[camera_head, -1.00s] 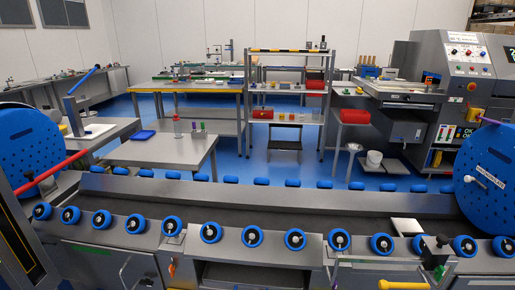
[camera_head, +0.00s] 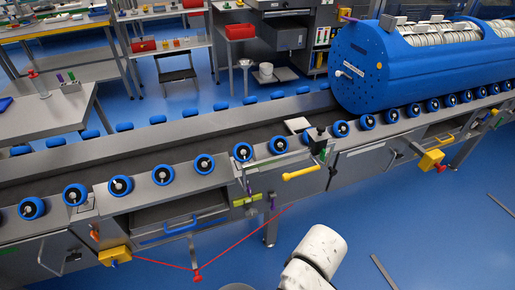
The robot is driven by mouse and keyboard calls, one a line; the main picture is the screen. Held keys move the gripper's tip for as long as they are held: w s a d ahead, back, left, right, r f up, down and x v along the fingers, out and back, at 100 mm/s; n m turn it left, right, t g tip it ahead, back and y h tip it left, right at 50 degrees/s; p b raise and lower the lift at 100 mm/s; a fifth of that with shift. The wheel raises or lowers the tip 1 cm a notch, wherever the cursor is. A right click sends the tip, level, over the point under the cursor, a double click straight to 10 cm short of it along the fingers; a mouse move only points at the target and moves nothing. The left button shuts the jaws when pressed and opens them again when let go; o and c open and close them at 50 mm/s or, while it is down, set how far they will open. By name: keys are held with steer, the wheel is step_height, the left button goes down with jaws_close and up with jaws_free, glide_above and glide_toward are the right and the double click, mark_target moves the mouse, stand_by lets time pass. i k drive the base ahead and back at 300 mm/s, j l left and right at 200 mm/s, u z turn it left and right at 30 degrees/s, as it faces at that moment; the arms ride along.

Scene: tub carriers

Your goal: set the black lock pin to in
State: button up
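A small black knob (camera_head: 321,131) stands upright on the front rail of the roller bench, beside the blue drum's left end. A green part shows just below it. It looks like the black lock pin, but it is too small to tell whether it is in or out. My white arm (camera_head: 313,258) reaches up from the bottom edge, well short of the bench. My gripper does not show.
A yellow handle (camera_head: 302,173) sticks out below the knob. A large blue drum (camera_head: 385,70) lies on the rollers at right. A red cord (camera_head: 165,264) hangs along the bench front, with yellow boxes (camera_head: 431,160) at the sides.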

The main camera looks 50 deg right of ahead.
mark_target(333, 172)
steer(key=z, duration=1.35)
